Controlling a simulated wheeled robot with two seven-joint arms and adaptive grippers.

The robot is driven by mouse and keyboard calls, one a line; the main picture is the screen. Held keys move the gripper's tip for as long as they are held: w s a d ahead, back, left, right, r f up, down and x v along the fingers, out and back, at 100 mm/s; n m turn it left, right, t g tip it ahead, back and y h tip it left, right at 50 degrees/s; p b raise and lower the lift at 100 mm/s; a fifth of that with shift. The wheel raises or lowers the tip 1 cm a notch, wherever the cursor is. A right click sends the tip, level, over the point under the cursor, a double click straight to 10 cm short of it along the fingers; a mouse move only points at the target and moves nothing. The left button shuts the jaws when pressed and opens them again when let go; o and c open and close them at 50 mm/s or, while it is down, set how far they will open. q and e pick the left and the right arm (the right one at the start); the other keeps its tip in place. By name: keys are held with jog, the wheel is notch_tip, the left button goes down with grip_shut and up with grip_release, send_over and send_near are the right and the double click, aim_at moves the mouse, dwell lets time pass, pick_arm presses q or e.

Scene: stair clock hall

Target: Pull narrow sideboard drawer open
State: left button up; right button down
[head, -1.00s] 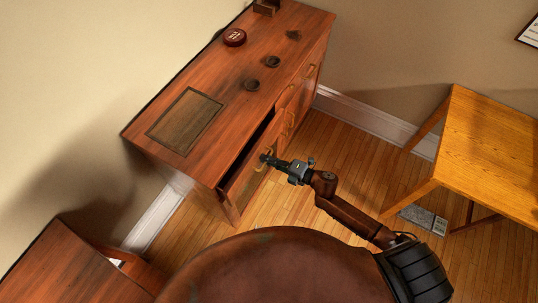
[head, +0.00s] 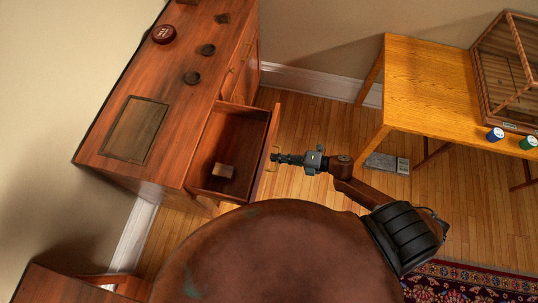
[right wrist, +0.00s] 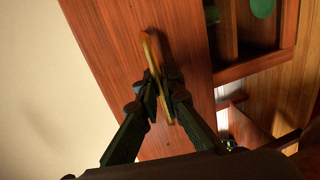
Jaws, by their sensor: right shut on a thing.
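The narrow sideboard (head: 120,85) is reddish wood and stands against the wall at left in the head view. In the right wrist view the fingers (right wrist: 163,88) close on the brass handle (right wrist: 154,60) in front of the wooden panel. My left gripper is not in view.
A yellow wooden table (head: 425,90) stands at the right with a wooden-framed case (head: 505,70) on it. A grey box (head: 385,162) lies on the floor below. Bare floor (head: 310,115) lies between sideboard and table. A patterned rug (head: 465,285) is at lower right.

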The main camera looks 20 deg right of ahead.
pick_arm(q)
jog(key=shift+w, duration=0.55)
pick_arm(e)
jog(key=shift+s+d, duration=0.2)
jog(key=shift+d, duration=0.1)
jog(key=c, duration=2.4)
grip_release()
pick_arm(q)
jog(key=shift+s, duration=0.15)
pick_arm(e)
jog(key=v, duration=1.2)
